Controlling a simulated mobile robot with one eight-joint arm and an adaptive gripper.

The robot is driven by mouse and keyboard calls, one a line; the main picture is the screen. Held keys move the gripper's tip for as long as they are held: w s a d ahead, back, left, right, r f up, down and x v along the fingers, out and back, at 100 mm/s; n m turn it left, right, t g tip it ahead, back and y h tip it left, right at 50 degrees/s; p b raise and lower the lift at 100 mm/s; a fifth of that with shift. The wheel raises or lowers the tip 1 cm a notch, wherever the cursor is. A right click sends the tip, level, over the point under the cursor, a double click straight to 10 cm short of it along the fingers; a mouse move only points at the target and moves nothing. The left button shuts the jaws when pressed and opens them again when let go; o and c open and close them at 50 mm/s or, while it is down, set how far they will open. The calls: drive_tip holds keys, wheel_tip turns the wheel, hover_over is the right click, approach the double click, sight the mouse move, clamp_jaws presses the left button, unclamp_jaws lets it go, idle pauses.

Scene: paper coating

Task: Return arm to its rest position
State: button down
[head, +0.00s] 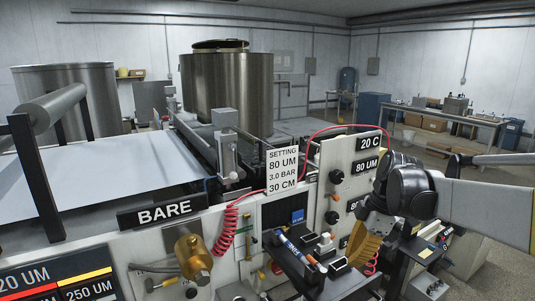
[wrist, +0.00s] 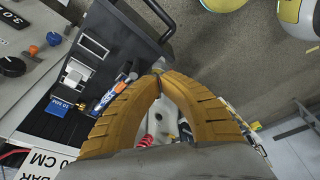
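My gripper (wrist: 157,78) shows in the wrist view with its two yellow-brown ribbed fingers curved together, the tips meeting. Nothing shows between the tips. In the head view my gripper (head: 357,262) points downward at the lower right, just right of the dark tool tray. My arm (head: 485,205) reaches in from the right edge. The dark tray (head: 285,262) holds several small tools and blocks, and it also shows left of the fingers in the wrist view (wrist: 120,45). The fingertips look apart from the tray, though the exact gap cannot be told.
A control panel (head: 345,170) with knobs and a "20 C" label stands behind the tray. A setting card (head: 288,171) stands centrally. A workbench (head: 450,115) stands far right.

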drive_tip(key=s+a+f+m+t+h+b, duration=0.1)
drive_tip(key=s+f+m+t+b, duration=0.2)
drive_tip(key=s+f+m+b, duration=0.2)
drive_tip(key=s+a+f+m+t+h+b, duration=0.1)
drive_tip(key=s+f+m+t+h+b, duration=0.1)
drive_tip(key=s+f+m+b, duration=0.4)
drive_tip(key=s+f+m+t, duration=0.1)
drive_tip(key=s+m, duration=0.4)
drive_tip(key=s, duration=0.2)
drive_tip(key=shift+a+f+m+t, duration=0.2)
drive_tip(key=shift+m+t, duration=0.1)
drive_tip(key=shift+m, duration=0.1)
drive_tip(key=shift+s, duration=0.1)
